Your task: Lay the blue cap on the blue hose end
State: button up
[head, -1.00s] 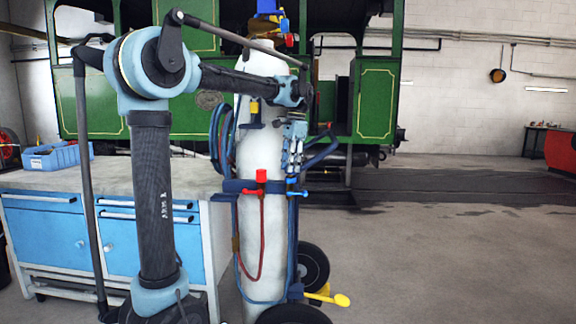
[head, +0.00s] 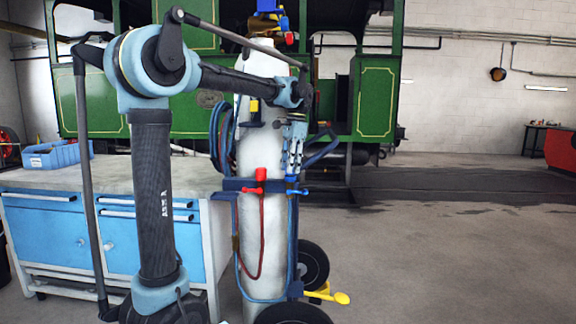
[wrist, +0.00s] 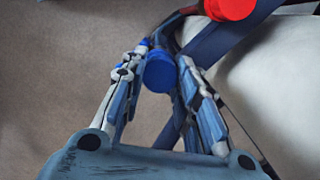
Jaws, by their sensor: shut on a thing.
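My gripper (head: 292,172) points downward beside the white gas cylinder (head: 263,222) in the head view. In the wrist view its fingers are shut on the round blue cap (wrist: 160,74), which sits between the fingertips. In the head view the cap (head: 291,178) is small and partly hidden by the fingers. The blue hose end (head: 300,192) sticks out at the cylinder's right side, just below the fingertips. The cap appears close above it; whether they touch cannot be told. In the wrist view, a small blue part shows by the left fingertip.
A dark blue strap (head: 233,185) circles the cylinder. Blue hose coils hang at the left. A blue workbench (head: 150,235) stands left; floor at right is clear.

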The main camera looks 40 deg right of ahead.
jog(key=shift+f, duration=0.15)
jog(key=o, duration=0.8)
jog(key=shift+o, duration=0.2)
jog(key=shift+r, duration=4.2)
